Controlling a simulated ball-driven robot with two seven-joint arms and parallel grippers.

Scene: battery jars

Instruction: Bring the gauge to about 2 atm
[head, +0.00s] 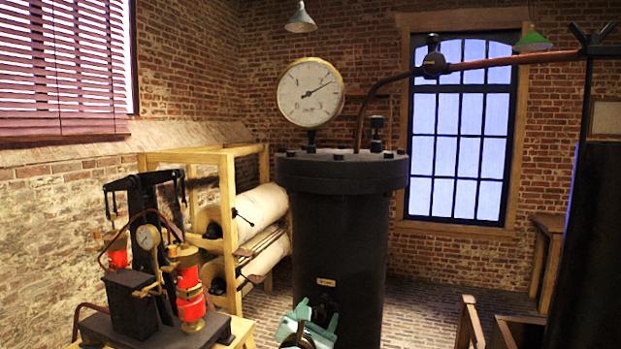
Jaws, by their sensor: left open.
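The large round gauge (310,92) with a pale face and brass rim stands on top of the black pressure vessel (340,240). Its thin needle points to the upper right; the small numerals are too blurred to read surely. My left gripper (316,314), teal, is open low in front of the vessel. A dark fitting (325,302), perhaps a valve, shows at its fingers below a small brass plate (326,282); I cannot tell whether they touch. My right gripper is not in view.
A hand pump (137,285) with red cylinders and a small gauge (148,237) stands at the left. A wooden rack (230,215) holds large pale rolls behind it. A copper pipe (520,60) runs right from the vessel. Wooden rails (470,322) stand at the lower right.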

